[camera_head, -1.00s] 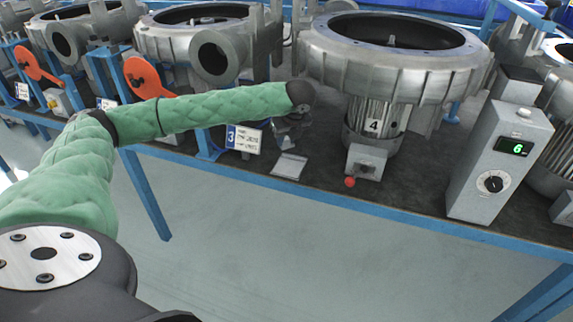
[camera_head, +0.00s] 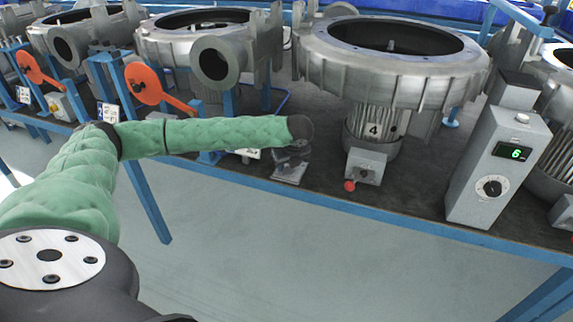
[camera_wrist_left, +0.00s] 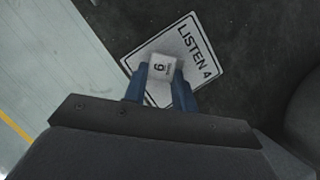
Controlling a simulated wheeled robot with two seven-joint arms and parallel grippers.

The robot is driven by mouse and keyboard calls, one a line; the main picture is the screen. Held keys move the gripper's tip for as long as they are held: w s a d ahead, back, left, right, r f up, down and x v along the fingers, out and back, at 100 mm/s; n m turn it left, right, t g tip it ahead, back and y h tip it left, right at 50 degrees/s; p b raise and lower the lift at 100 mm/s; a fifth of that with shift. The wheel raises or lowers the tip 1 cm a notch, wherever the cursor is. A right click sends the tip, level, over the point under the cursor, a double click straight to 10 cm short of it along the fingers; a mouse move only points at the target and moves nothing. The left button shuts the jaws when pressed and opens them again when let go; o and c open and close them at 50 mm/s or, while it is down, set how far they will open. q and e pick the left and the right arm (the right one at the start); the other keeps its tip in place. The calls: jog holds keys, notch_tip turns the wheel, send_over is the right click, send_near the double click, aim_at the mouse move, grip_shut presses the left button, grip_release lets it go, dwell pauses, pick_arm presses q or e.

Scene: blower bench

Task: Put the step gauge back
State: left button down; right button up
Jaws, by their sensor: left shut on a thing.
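My left gripper (camera_head: 290,162) is over the front part of the bench, left of the blower marked 4 (camera_head: 374,130). Beneath the block is a white plate (camera_wrist_left: 199,62) reading "LISTEN 4", lying on the dark bench top. I cannot tell whether the block touches the plate. In the head view the plate (camera_head: 290,177) is partly hidden by the gripper, and the block cannot be made out. My right gripper is not in view.
A grey control box (camera_head: 488,165) showing 6 stands at the right. A small box with a red knob (camera_head: 350,186) sits below blower 4. An orange paddle (camera_head: 143,83) stands left, behind my arm. The bench's blue front edge (camera_head: 330,201) runs close to the plate.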

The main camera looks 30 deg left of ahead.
pick_arm(q)
jog(key=c, duration=1.1)
grip_release()
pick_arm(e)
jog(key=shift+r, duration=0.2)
pick_arm(q)
jog(key=shift+r, duration=0.2)
jog(key=shift+b+v, duration=0.55)
jog(key=shift+v, duration=5.3)
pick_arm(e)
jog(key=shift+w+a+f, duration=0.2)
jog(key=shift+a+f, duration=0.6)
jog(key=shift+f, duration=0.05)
pick_arm(q)
jog(key=shift+d+f, duration=0.1)
